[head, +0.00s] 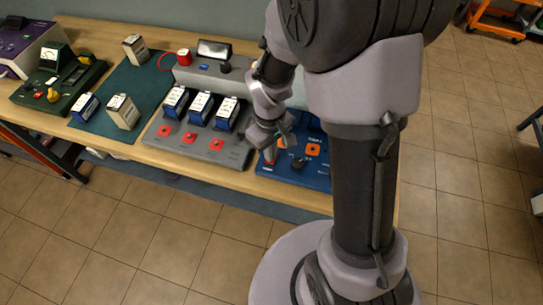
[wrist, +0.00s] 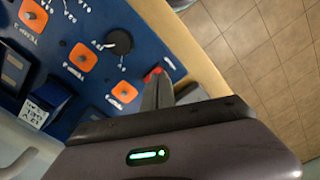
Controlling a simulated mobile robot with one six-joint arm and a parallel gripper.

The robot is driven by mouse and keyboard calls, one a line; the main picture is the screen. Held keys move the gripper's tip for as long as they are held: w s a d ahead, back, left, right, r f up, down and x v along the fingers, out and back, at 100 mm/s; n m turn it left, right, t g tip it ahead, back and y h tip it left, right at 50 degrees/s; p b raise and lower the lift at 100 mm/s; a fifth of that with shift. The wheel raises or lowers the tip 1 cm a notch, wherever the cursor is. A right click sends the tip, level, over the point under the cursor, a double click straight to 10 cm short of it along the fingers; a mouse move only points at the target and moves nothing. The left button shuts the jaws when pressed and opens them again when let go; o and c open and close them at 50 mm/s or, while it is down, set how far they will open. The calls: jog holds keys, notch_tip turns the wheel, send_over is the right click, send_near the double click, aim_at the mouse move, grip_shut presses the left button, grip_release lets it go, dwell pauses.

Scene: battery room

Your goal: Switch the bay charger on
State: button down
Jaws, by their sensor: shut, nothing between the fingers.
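A grey charger (head: 198,150) stands on the bench with several blue-and-white batteries (head: 201,106) in its bays and red square parts along its front. To its right is a blue unit (head: 318,181) with orange square parts and a black knob. In the wrist view the blue unit (wrist: 62,28) shows its orange squares (wrist: 125,91), black knob (wrist: 119,42) and printed labels. My gripper (head: 277,155) is shut and empty over the blue unit; its fingers (wrist: 158,88) show near the unit's edge. A small red part (wrist: 152,75) shows at the fingers; I cannot tell whether they touch it.
A green mat (head: 135,77) with loose batteries, a green tester (head: 60,83) and a purple unit (head: 25,45) are to the left. Tiled floor (head: 465,150) lies open to the right.

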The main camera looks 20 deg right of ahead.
jog(key=shift+f+b, duration=0.5)
jog(key=shift+f, duration=0.2)
notch_tip(320, 180, up, 7)
jog(key=p, duration=0.6)
dwell(0.4)
